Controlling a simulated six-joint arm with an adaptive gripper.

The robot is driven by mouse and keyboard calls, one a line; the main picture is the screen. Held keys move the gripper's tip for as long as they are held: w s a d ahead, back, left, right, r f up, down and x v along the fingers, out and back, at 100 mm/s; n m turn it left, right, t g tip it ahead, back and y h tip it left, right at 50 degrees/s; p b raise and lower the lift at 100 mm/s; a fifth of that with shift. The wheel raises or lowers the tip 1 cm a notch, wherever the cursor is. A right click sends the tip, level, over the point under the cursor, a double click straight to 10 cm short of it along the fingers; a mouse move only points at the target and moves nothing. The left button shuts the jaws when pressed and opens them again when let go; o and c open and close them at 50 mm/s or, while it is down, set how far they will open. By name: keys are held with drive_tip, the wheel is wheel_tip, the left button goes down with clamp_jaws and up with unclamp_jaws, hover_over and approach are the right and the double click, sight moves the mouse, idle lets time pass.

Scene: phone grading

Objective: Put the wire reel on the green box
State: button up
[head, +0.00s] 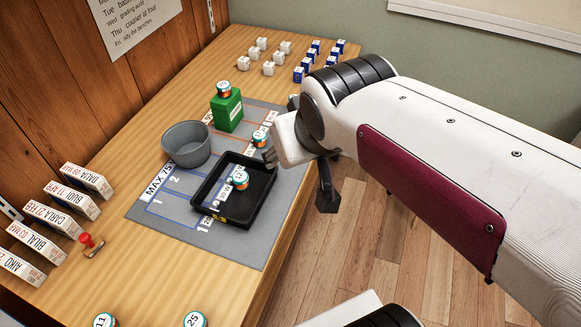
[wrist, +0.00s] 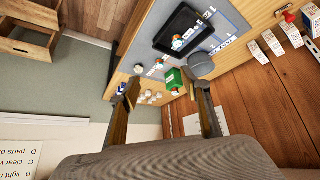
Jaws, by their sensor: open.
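The green box (head: 228,112) stands upright at the back of the grey mat. A small wire reel (head: 224,88) with an orange band sits on its top. The box also shows between my fingers in the wrist view (wrist: 174,79), some way beyond them. Similar numbered reels lie elsewhere: one in the black tray (head: 240,179), one on the mat right of the box (head: 259,139), and two at the front edge of the table (head: 103,321). My gripper (wrist: 166,108) is open and empty, raised near the table's right edge.
A grey round bowl (head: 186,144) stands left of the black tray (head: 213,216). White and blue small blocks (head: 313,57) stand in rows at the back. White labelled boxes (head: 87,181) and a red-handled stamp (head: 89,243) are at the left. The front middle of the table is clear.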

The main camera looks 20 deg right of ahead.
drive_tip(key=s+a+f+g, duration=0.1)
drive_tip(key=s+a+f, duration=0.1)
drive_tip(key=s, duration=0.8)
drive_tip(key=shift+y, duration=0.4)
